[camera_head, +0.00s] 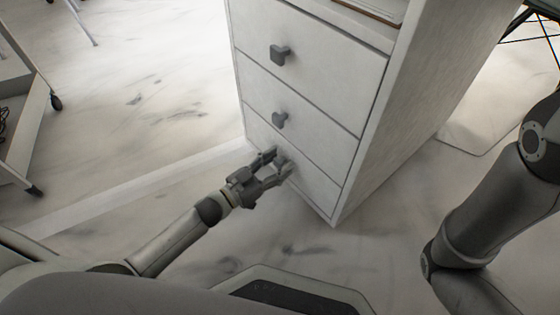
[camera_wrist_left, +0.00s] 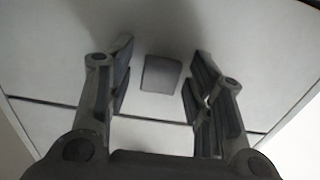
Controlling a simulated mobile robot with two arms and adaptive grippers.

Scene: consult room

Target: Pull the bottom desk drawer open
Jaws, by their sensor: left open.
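The white desk pedestal has three drawers stacked in its front in the head view. The bottom drawer (camera_head: 318,188) is flush with the front. My left gripper (camera_head: 281,160) is open in front of the bottom drawer. In the left wrist view, the grey square knob (camera_wrist_left: 161,74) shows between the two open fingers (camera_wrist_left: 157,88), apart from both. In the head view the bottom knob is mostly hidden by the gripper. My right arm shows at the right edge, but its gripper is out of view.
The middle drawer knob (camera_head: 280,120) and top drawer knob (camera_head: 280,55) stick out above my left gripper. A wheeled white cart (camera_head: 22,120) stands at the far left. The marbled floor (camera_head: 150,100) between it and the pedestal is clear.

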